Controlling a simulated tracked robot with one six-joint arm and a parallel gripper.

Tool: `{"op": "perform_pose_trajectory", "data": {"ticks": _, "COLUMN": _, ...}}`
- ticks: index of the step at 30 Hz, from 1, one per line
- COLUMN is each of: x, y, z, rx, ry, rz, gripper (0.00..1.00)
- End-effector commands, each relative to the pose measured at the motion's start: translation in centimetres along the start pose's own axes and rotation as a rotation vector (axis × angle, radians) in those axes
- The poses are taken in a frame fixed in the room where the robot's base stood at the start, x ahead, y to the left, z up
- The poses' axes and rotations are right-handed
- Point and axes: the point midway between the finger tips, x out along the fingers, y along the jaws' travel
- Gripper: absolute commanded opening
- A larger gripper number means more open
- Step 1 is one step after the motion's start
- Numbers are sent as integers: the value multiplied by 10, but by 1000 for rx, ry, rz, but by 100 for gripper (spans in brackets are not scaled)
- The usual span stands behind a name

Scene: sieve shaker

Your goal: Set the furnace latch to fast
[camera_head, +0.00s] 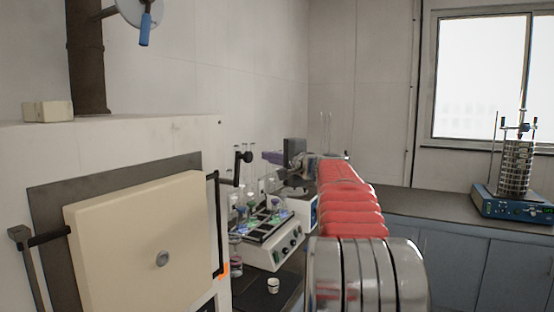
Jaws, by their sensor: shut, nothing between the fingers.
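The furnace (140,145) stands at the left, with its thick cream door (140,245) closed against the dark frame. A black lever with a rounded grip (240,168) sticks out by the upper right edge of the door, above a long black upright bar (219,225). Another black bar with a block end (48,238) is at the door's left edge. I cannot tell which of these is the latch, and no fast mark is readable. My gripper (270,157) is small in view at the far end of my arm, shut and empty, to the right of the rounded grip and apparently apart from it.
A white shaker with glass flasks (268,235) stands right of the furnace, with a small white cup (273,285) in front. A sieve shaker (515,185) stands on the far right bench (440,205). A grey-white block (48,111) lies on top of the furnace.

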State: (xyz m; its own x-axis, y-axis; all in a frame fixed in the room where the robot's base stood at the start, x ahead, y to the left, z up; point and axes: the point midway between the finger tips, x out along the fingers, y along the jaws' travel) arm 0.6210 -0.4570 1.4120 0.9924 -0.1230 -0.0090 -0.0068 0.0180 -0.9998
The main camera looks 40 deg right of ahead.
Motion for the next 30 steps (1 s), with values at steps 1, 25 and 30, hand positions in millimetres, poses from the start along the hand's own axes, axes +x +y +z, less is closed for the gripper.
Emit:
{"op": "perform_pose_trajectory", "data": {"ticks": 1, "x": 5, "y": 0, "z": 0, "rx": 0, "ry": -1, "rz": 0, "gripper": 0}}
{"op": "perform_pose_trajectory", "data": {"ticks": 25, "x": -6, "y": 0, "z": 38, "rx": 0, "ry": 0, "rz": 0, "gripper": 0}}
{"op": "perform_pose_trajectory", "data": {"ticks": 30, "x": -5, "y": 0, "z": 28, "rx": 1, "ry": 3, "rz": 0, "gripper": 0}}
